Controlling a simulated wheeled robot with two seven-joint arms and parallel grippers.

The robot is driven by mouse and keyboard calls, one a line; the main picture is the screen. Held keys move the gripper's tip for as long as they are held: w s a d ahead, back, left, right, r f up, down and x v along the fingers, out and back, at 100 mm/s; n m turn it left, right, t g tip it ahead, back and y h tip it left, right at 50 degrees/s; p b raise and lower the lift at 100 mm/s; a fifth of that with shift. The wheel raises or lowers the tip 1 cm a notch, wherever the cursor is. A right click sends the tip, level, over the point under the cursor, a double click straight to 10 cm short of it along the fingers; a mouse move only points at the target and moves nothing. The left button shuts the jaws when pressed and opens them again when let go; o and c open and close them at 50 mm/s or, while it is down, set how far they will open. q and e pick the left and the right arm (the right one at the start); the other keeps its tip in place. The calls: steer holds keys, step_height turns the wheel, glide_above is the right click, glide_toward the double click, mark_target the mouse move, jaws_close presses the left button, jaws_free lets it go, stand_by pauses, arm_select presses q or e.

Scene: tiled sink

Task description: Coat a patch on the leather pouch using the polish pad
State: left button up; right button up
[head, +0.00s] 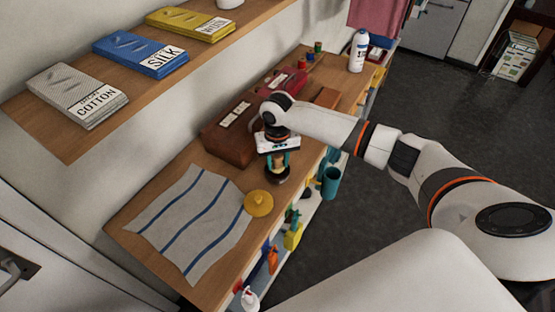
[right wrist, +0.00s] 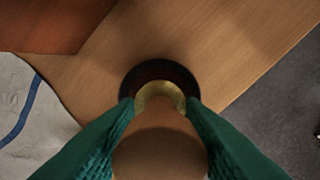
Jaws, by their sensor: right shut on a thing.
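My right gripper (head: 278,166) is over the wooden bench, beside the brown leather case. Its green fingers (right wrist: 160,108) are shut around the wooden handle (right wrist: 160,150) of a round tool with a brass collar and a dark base, apparently the polish pad (right wrist: 130,84). The dark base also shows under the gripper in the head view (head: 277,180). I cannot tell whether it touches the bench. A small flat brown leather piece (head: 327,97), possibly the pouch, lies farther along the bench. The brown case (head: 228,140) with a pale label is behind the gripper. My left gripper is not in view.
A striped cloth (head: 195,215) and a yellow lid-like disc (head: 258,203) lie on the near bench. A red bag (head: 283,82), small jars (head: 318,47) and a white bottle (head: 358,51) stand farther back. A shelf (head: 60,135) holds folded cloths. A teal cup (head: 331,182) is beside the front edge.

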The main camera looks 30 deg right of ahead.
steer(key=shift+f, duration=0.5)
stand_by(0.5)
steer(key=shift+s+f+p, duration=0.15)
steer(key=shift+p, duration=0.25)
stand_by(2.0)
step_height(320, 180, up, 7)
steer(key=p, duration=0.8)
steer(key=shift+r+p, duration=0.2)
steer(key=shift+p, duration=0.1)
steer(key=shift+f, duration=0.1)
stand_by(0.5)
steer(key=s+a+r+n+b, duration=0.1)
steer(key=s+a+b, duration=0.2)
steer(key=s+b, duration=0.4)
steer(key=s+a+r+n+b, duration=0.2)
steer(key=s+a+b, duration=0.2)
steer(key=s+b, duration=0.3)
steer(key=shift+s+r, duration=0.3)
steer(key=shift+s, duration=0.5)
